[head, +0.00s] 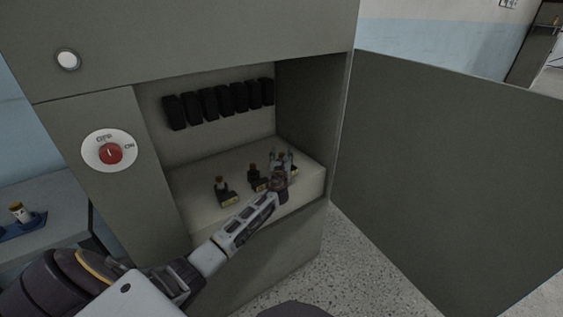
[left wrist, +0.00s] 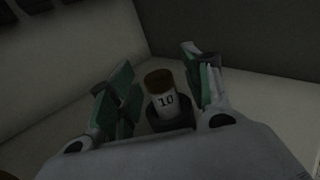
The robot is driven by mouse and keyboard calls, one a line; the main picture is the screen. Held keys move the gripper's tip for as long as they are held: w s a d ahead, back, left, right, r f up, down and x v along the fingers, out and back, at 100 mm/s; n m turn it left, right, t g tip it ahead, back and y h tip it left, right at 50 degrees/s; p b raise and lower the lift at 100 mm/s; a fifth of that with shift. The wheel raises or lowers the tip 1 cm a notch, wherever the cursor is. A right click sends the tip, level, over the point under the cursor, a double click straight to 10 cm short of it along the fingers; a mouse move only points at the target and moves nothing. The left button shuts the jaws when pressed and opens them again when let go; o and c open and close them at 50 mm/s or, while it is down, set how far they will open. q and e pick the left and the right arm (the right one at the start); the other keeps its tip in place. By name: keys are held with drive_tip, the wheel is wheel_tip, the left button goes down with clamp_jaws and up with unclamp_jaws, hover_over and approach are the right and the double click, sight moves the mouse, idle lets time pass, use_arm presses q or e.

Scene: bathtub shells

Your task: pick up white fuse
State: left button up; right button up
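A white fuse with a brown cap and the number 10 (left wrist: 164,103) stands upright in a dark holder (left wrist: 168,122) in the left wrist view. My left gripper (head: 281,160) is open at the right end of the cabinet shelf. In the left wrist view its green-padded fingers stand on both sides of this fuse, apparently apart from it. The gripper mostly hides this fuse in the head view. Another white fuse with a brownish cap (head: 20,212) stands at the far left of the head view. My right gripper is not in view.
Two more holders with fuses, a left one (head: 222,188) and a middle one (head: 255,176), stand on the pale shelf (head: 195,185). Several black blocks (head: 208,104) line the back wall. The open cabinet door (head: 440,170) fills the right. A blue tray (head: 28,228) lies left.

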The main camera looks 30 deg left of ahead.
sight(282, 153)
use_arm(q)
clamp_jaws()
drive_tip(key=shift+r, duration=0.15)
drive_tip(key=shift+r, duration=0.15)
wheel_tip(282, 153, up, 2)
drive_tip(key=shift+p, duration=0.7)
wheel_tip(282, 153, up, 5)
drive_tip(key=shift+r+p, duration=0.1)
drive_tip(key=shift+p, duration=1.1)
drive_tip(key=shift+r+p, duration=0.5)
drive_tip(key=shift+r, duration=0.65)
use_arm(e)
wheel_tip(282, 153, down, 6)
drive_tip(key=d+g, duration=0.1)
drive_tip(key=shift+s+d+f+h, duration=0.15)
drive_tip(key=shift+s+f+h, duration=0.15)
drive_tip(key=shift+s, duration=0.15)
